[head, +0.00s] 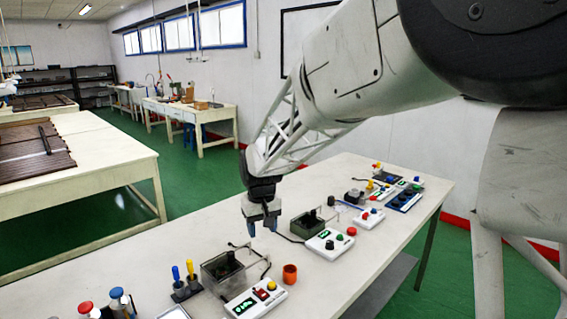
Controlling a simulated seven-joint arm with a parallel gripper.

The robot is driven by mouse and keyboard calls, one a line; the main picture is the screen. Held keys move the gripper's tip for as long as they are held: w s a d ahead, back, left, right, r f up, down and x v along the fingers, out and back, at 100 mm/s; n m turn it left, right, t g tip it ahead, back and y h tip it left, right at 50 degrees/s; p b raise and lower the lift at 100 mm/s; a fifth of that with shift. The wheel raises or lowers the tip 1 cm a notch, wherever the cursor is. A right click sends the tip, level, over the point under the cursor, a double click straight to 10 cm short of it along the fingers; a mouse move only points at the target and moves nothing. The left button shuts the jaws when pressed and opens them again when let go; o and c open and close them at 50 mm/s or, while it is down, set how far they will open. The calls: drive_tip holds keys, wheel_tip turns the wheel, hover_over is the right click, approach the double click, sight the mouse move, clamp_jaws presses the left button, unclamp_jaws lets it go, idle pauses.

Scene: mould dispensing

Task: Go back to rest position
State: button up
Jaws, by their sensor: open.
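My gripper (262,228) hangs above the white workbench (352,268), its fingers pointing down and apart, with nothing between them. My arm reaches in from the upper right. Below and left of the gripper, a clear-walled box (222,270) stands on the bench. An orange cup (290,274) stands below and right of the gripper, apart from it. A white control box with a yellow and a red button (256,299) lies in front of the cup.
Right of the gripper are a dark green container (308,223) and another control box (330,243). Several more devices stand at the bench's far right end. Two screwdriver-like tools (183,279) stand at left, near red- and blue-topped items (117,300). Bare bench lies left of the gripper.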

drive_tip(key=s+d+r+m+t, duration=0.1)
drive_tip(key=s+d+r+m, duration=0.15)
drive_tip(key=s+d, duration=0.9)
drive_tip(key=s+d+r+m+t, duration=0.1)
drive_tip(key=s+d+r, duration=0.3)
drive_tip(key=s+d, duration=0.75)
drive_tip(key=s+d+f+m, duration=0.1)
drive_tip(key=s+f, duration=0.1)
drive_tip(key=s, duration=1.1)
drive_tip(key=shift+d+f+m, duration=0.25)
drive_tip(key=shift+f+m, duration=0.05)
drive_tip(key=shift+m, duration=0.05)
